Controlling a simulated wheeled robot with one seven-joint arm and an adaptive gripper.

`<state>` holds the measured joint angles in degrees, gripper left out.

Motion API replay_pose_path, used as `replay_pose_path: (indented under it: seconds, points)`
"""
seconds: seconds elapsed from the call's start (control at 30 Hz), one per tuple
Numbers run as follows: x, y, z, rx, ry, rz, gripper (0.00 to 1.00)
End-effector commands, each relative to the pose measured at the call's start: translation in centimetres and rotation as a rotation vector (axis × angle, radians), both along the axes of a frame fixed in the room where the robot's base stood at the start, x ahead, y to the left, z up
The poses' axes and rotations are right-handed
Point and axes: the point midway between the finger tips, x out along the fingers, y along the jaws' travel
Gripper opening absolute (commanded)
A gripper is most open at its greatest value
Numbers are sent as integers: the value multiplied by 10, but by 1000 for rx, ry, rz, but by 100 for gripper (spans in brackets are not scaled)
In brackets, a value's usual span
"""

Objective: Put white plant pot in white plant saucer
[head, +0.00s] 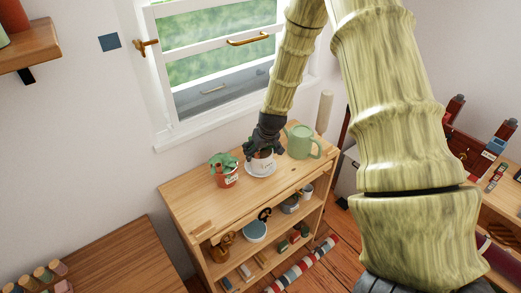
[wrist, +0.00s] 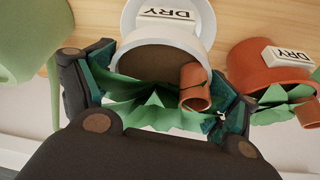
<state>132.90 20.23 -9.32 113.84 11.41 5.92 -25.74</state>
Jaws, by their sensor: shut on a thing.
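The white plant pot (head: 262,161) with green leaves is between the fingers of my gripper (head: 264,150). In the wrist view the fingers (wrist: 160,97) press on opposite sides of the pot (wrist: 160,45), which shows a "DRY" label, dark soil and a small terracotta piece. The white plant saucer (head: 261,172) is on the wooden shelf top directly below the pot; its rim also shows behind the pot in the wrist view (wrist: 208,18). The pot looks upright over the saucer's middle. I cannot tell whether it touches the saucer.
A terracotta pot with a plant (head: 224,178) stands close on the left, and a green watering can (head: 302,142) close on the right. The shelf top (head: 190,208) is clear at its front left. A window (head: 215,70) is behind.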

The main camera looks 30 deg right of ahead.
Motion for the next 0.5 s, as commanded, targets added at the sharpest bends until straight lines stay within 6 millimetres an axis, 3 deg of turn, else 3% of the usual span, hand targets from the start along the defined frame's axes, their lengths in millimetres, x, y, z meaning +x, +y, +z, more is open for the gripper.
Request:
replay_pose_path:
  seconds: [0.23, 0.27, 0.33, 0.5]
  points:
    - [0, 0, -3, 0, -1, 0, 36]
    - [0, 0, -3, 0, 0, 0, 90]
    - [0, 0, -2, 0, 1, 0, 100]
    - [0, 0, -2, 0, 1, 0, 100]
